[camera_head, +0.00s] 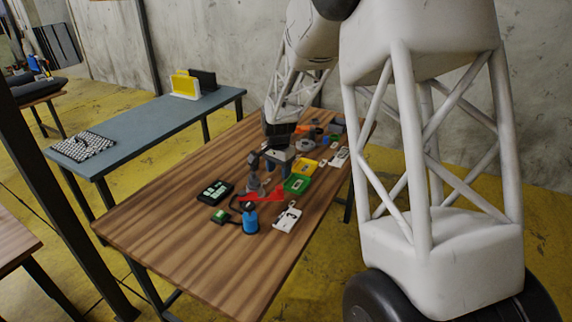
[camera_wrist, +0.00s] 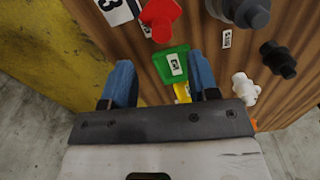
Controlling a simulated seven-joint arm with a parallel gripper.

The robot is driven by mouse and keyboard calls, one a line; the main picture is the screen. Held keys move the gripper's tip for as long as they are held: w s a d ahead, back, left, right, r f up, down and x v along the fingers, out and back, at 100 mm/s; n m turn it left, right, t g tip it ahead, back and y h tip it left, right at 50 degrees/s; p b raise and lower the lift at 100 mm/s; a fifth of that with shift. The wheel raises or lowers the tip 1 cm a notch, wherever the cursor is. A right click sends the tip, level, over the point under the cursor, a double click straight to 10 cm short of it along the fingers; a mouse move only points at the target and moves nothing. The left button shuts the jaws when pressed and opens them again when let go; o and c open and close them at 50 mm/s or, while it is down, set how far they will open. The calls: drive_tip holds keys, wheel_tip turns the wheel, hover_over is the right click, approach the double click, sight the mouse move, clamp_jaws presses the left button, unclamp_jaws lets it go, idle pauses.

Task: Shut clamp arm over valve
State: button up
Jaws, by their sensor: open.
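My gripper (camera_wrist: 162,62) is open, with its two blue fingers apart and nothing held between them. In the head view my gripper (camera_head: 277,164) hangs low over the far half of the wooden table. A green piece with a white label (camera_wrist: 174,66) shows between the fingers in the wrist view, with a red piece (camera_wrist: 160,18) beyond it. In the head view a red flat piece (camera_head: 262,196) lies beside a grey upright fitting (camera_head: 254,180). The pieces are too small to tell which is the clamp arm or the valve, or whether the clamp is open.
The wooden table (camera_head: 165,220) also holds a blue bottle-like part (camera_head: 250,220), a black tray (camera_head: 215,192), a white plate (camera_head: 288,219) and a green tray (camera_head: 297,184). A white fitting (camera_wrist: 245,88) and dark fittings (camera_wrist: 277,60) stand right of my fingers. The table's near left is clear.

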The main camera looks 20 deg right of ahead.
drive_tip(key=s+a+r+n+t, duration=0.1)
drive_tip(key=s+r+n, duration=0.2)
drive_tip(key=s+r, duration=0.8)
drive_tip(key=shift+s+a+r+n, duration=0.25)
drive_tip(key=shift+s+a+n, duration=0.1)
drive_tip(key=shift+s, duration=1.2)
drive_tip(key=s+a+r+n, duration=0.1)
drive_tip(key=s+r+n, duration=0.2)
drive_tip(key=s, duration=1.2)
drive_tip(key=s+a+r+n+t, duration=0.1)
drive_tip(key=s+r+n, duration=0.1)
drive_tip(key=s, duration=1.3)
drive_tip(key=shift+r+n+t, duration=0.3)
drive_tip(key=shift+r+n, duration=0.1)
drive_tip(key=shift+n, duration=0.45)
drive_tip(key=shift+s, duration=0.1)
drive_tip(key=shift+c, duration=0.5)
